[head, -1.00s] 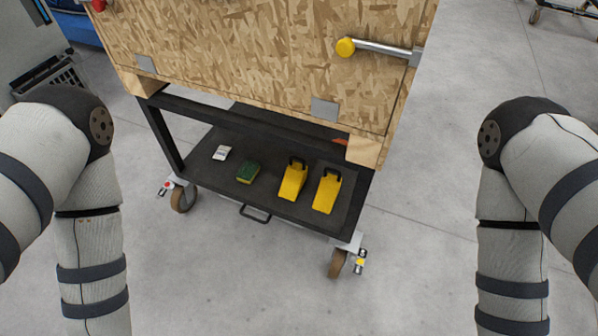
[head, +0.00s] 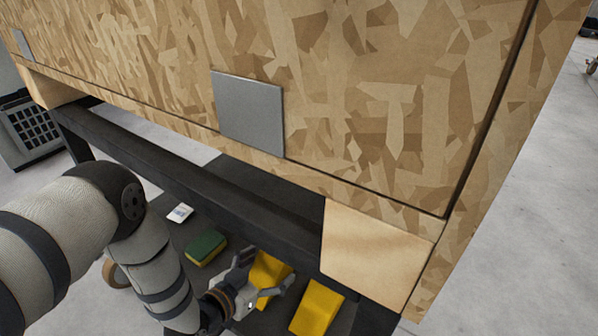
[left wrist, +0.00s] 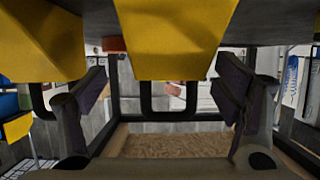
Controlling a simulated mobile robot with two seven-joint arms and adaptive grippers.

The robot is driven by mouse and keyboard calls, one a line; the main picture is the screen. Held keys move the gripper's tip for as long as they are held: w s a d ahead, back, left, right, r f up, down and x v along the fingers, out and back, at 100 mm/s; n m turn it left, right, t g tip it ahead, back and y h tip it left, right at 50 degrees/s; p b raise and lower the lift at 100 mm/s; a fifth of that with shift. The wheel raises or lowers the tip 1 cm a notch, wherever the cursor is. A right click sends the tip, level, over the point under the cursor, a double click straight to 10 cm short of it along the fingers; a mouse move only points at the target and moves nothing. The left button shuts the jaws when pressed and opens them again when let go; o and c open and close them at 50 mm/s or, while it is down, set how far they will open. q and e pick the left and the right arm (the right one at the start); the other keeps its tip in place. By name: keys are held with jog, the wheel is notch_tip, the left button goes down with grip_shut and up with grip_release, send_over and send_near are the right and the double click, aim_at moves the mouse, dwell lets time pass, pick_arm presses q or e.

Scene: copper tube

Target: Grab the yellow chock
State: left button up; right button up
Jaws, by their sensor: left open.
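Two yellow chocks lie on the cart's dark lower shelf. My left gripper (head: 268,270) is open at the left chock (head: 266,288), with a finger on either side of it. In the left wrist view this chock (left wrist: 175,38) is at the top middle. Its black handle (left wrist: 168,112) shows between the spread fingers of my gripper (left wrist: 165,92), apart from both. The second chock (head: 316,308) lies just to the right, and it shows at the upper left of the left wrist view (left wrist: 38,40). My right gripper is not in view.
A green and yellow sponge (head: 206,247) and a small white item (head: 180,213) lie on the shelf (head: 187,232), left of the chocks. The large wooden crate (head: 375,90) and the cart's black frame (head: 190,172) stand close above the reach.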

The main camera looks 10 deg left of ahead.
aim_at(278, 256)
pick_arm(q)
jog(key=b+x, duration=0.1)
jog(key=x, duration=0.2)
jog(key=a+b+x, duration=0.1)
jog(key=x, duration=0.1)
jog(key=shift+w+f+b, duration=0.15)
jog(key=shift+f+b, duration=0.15)
jog(key=shift+f, duration=0.05)
jog(key=shift+w+d, duration=0.1)
jog(key=shift+w, duration=0.2)
jog(key=shift+r, duration=0.15)
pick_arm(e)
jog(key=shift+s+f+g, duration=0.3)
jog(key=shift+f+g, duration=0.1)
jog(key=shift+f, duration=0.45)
pick_arm(q)
jog(key=c, duration=1.8)
